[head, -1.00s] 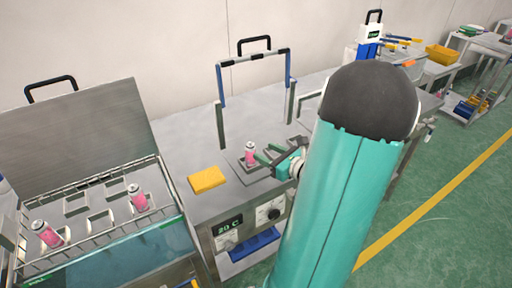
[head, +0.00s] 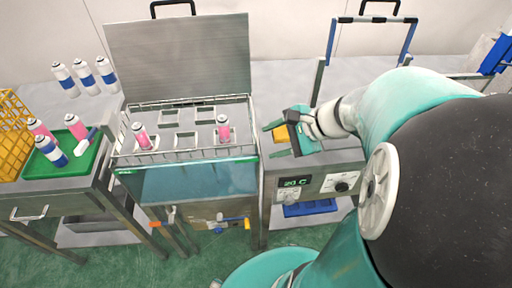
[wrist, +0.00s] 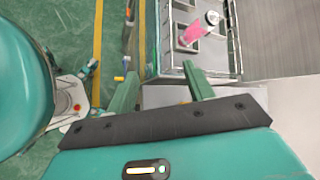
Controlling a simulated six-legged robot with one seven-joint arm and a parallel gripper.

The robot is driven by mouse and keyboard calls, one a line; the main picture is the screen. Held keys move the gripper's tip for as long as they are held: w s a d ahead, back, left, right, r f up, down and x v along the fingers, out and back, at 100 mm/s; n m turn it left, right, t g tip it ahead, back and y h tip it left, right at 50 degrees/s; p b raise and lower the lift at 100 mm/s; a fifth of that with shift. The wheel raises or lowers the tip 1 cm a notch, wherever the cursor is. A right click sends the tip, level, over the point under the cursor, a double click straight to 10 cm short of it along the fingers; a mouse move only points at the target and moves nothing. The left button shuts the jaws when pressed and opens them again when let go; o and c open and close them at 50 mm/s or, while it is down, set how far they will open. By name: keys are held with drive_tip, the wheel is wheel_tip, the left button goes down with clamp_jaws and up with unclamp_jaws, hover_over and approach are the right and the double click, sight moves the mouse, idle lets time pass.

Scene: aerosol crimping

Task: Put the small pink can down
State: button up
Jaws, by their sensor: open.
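My gripper (head: 268,140) is open and empty, above the worktop just right of the water bath. In the wrist view its two green fingers (wrist: 160,84) are spread with nothing between them. One pink can (head: 223,129) stands in the right part of the bath's wire rack, left of my gripper and apart from it. It seems to be the pink can in the wrist view (wrist: 199,29). Another pink can (head: 142,137) stands at the rack's left. Two more pink cans (head: 76,127) (head: 40,130) are at the green tray. I cannot tell which is the small one.
The bath's raised lid (head: 180,60) stands behind the rack. The green tray (head: 80,163) also holds a blue-and-white can (head: 50,151). Several blue-and-white cans (head: 88,78) stand behind it. My arm hides the right side.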

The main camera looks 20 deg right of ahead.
drive_tip(key=s+a+r+n+h, duration=0.6)
drive_tip(key=a+r+n+h, duration=0.1)
drive_tip(key=n, duration=1)
drive_tip(key=shift+s+a+r+g, duration=0.4)
drive_tip(key=shift+a+r, duration=0.1)
drive_tip(key=shift+a, duration=0.2)
idle(0.5)
drive_tip(key=c, duration=0.3)
drive_tip(key=shift+c, duration=0.2)
drive_tip(key=shift+a+n, duration=0.15)
drive_tip(key=shift+n, duration=0.15)
